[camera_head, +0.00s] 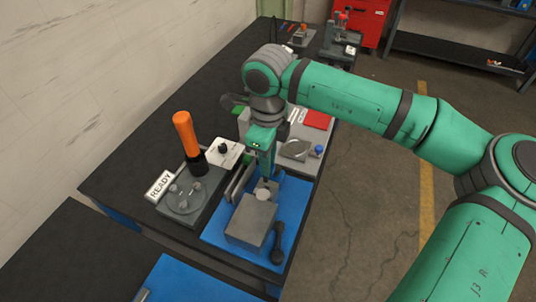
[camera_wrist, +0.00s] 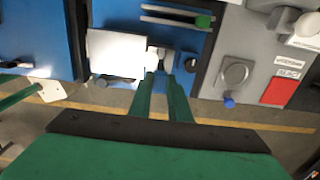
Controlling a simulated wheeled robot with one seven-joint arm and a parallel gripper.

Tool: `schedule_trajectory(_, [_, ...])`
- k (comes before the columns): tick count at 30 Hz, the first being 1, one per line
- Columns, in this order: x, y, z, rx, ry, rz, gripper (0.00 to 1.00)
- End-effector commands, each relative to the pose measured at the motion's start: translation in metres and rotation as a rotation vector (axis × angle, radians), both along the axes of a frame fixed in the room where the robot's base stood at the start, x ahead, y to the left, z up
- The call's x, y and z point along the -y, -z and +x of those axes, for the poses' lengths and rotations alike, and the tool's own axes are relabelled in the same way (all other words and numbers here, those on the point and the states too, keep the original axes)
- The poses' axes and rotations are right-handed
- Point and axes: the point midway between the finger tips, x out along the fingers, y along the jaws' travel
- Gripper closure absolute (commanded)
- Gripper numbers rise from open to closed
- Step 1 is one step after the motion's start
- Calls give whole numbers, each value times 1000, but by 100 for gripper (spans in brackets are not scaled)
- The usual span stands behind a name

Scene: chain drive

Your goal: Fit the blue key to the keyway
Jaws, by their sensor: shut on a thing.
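My gripper (camera_head: 263,178) points down over the blue mat, just above a pale round shaft end (camera_head: 263,195) beside a grey block (camera_head: 250,220). In the wrist view, my gripper's two green fingers (camera_wrist: 162,84) are close together, with a small bluish piece (camera_wrist: 160,78) between their tips, which looks like the blue key. It is at or very near the pale shaft (camera_wrist: 157,56) next to the block (camera_wrist: 117,52). I cannot make out the keyway or tell whether the key touches it.
An orange-handled tool (camera_head: 183,130) stands on a grey plate marked READY at the left. A dark-knobbed handle (camera_head: 278,240) is right of the block. A grey tray (camera_head: 310,165) with a red pad (camera_head: 318,120) and blue knob (camera_head: 318,150) lies behind. The blue mat (camera_head: 295,195) has bare room at its right.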

Motion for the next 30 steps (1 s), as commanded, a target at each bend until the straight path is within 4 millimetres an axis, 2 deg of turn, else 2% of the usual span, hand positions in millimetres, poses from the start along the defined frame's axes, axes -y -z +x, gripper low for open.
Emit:
schedule_trajectory(6, [0,15,0,-1,-1,1,100])
schedule_trajectory(12, [0,22,0,0,-1,0,100])
schedule_trajectory(30, [0,23,0,1,-1,-1,100])
